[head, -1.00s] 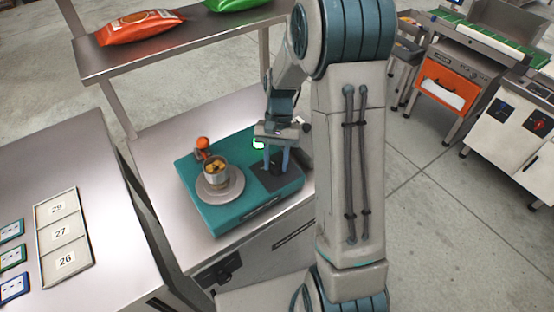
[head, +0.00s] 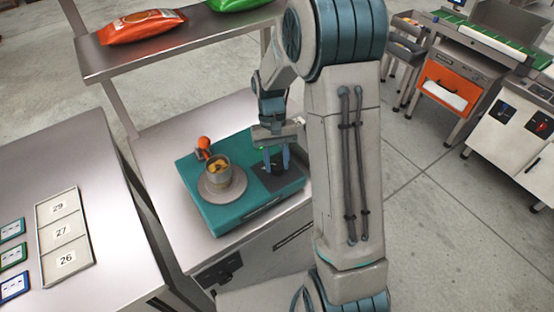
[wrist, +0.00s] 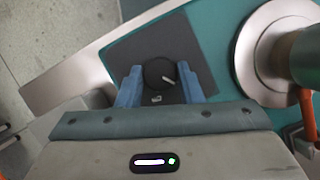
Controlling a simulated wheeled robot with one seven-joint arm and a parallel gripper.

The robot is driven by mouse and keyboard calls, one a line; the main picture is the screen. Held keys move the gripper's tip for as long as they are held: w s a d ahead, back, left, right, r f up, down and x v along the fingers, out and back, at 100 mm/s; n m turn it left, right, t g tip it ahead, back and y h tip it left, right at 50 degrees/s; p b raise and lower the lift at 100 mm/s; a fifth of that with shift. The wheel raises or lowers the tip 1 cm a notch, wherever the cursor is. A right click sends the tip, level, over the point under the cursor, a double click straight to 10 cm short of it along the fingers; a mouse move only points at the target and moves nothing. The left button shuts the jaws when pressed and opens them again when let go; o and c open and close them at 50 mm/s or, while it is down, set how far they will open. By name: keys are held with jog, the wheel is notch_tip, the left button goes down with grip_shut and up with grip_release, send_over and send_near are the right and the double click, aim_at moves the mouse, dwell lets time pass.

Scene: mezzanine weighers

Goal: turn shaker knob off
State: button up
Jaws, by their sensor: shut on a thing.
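The shaker (head: 222,215) is a teal box on the steel bench, with a round plate (head: 238,187) carrying a metal cup of yellowish pieces. Its black knob (wrist: 159,73) with a white pointer line sits on a dark panel (wrist: 190,45). In the wrist view the pointer slants toward the lower right. My gripper (wrist: 159,86) is over the panel with its blue fingers on both sides of the knob, shut on it. In the head view my gripper (head: 277,160) points down at the panel, and the fingers hide most of the knob.
An orange-red ball-topped part (head: 204,143) stands behind the cup. A shelf (head: 180,45) with an orange bag (head: 141,25) and a green bag hangs above the bench. A tray of numbered cards (head: 66,232) lies on the left table.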

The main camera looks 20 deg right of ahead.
jog(key=shift+w, duration=0.1)
jog(key=o, duration=1)
jog(key=shift+c, duration=0.2)
jog(key=shift+r, duration=0.1)
jog(key=b+v, duration=0.1)
jog(key=v, duration=1.2)
jog(key=shift+r, duration=0.3)
jog(key=s+r+t, duration=0.1)
jog(key=s+t, duration=0.6)
jog(key=s, duration=1.3)
jog(key=shift+s+r+n+t, duration=0.15)
jog(key=shift+s+n+t, duration=0.2)
jog(key=shift+n+t, duration=0.05)
